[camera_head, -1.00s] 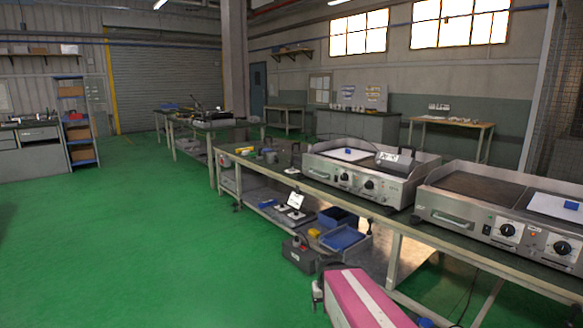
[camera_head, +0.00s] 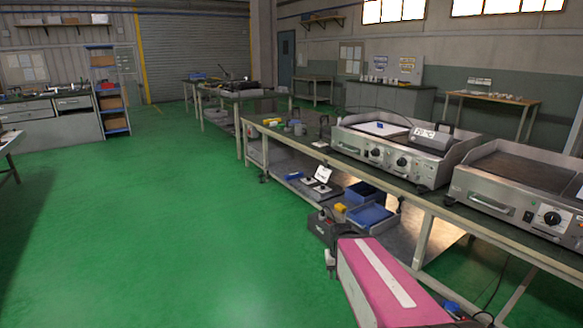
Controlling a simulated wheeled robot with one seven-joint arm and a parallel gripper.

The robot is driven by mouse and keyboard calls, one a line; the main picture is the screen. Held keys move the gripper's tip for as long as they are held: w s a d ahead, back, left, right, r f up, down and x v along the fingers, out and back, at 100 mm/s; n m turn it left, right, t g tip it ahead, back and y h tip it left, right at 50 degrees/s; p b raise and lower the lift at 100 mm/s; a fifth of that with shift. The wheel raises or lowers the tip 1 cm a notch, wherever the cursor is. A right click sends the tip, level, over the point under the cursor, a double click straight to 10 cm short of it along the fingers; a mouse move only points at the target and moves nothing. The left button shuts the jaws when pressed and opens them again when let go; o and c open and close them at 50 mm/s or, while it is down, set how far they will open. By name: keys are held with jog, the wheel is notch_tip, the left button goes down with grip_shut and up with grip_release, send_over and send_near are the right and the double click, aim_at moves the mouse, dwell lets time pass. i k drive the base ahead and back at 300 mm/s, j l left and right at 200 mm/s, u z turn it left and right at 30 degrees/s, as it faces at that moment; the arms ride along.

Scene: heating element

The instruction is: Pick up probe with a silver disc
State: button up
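I cannot make out a probe with a silver disc for certain at this distance. A steel griddle (camera_head: 388,159) stands on the long bench, with a white sheet or plate and a small blue item (camera_head: 380,125) on its top. A grey box with a temperature display (camera_head: 432,138) sits at its right side, and a thin dark cable arcs over the griddle. Small round items (camera_head: 298,129) lie on the bench left of the griddle, too small to identify. My gripper is not in view.
A second griddle (camera_head: 520,180) stands at right. The bench's lower shelf holds blue bins (camera_head: 370,215) and a dark box (camera_head: 325,228). A pink casing with a white stripe (camera_head: 362,285) is low in front of the bench. The green floor (camera_head: 180,230) at left is clear.

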aim_at(321, 136)
jog(key=i+j+u, duration=0.35)
jog(key=i, duration=0.45)
jog(key=i+u, duration=0.35)
jog(key=i, duration=0.45)
jog(key=i+j+z, duration=0.1)
jog(key=i+z, duration=0.3)
jog(key=i+j+z, duration=0.35)
jog(key=i, duration=0.15)
jog(key=i+j+z, duration=0.2)
jog(key=i+z, duration=0.2)
jog(key=i, duration=0.05)
